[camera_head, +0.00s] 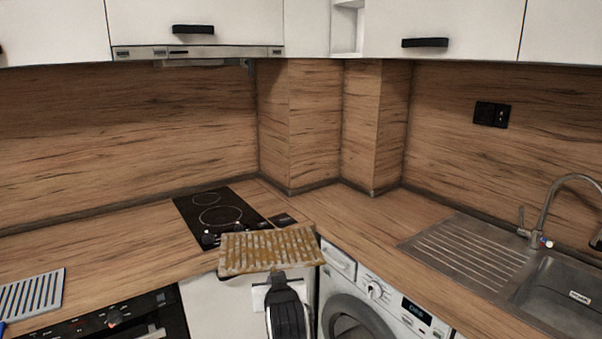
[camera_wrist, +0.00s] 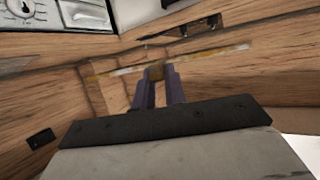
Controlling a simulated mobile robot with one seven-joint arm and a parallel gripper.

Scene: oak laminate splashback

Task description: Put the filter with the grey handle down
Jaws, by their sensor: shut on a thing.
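A filter (camera_head: 268,250) with a ribbed, yellow-brown stained face is in the head view, in front of the counter edge near the hob. It shows nearly edge-on in the wrist view (camera_wrist: 115,72). My gripper (camera_head: 276,277) is below its near edge. In the wrist view my gripper's fingers (camera_wrist: 158,76) are shut on a small, blurred block at the middle of the filter. The block's colour is hard to tell. A second filter (camera_head: 32,294), grey and slotted, lies on the counter at the far left, with a bit of blue at its lower left.
A black hob (camera_head: 219,213) lies behind the held filter. A sink (camera_head: 560,290) with a ribbed drainer and tap is at the right. A washing machine (camera_head: 375,300) and an oven (camera_head: 115,318) are under the counter. Counter between hob and left filter (camera_head: 125,250) is clear. A hood (camera_head: 200,52) is above.

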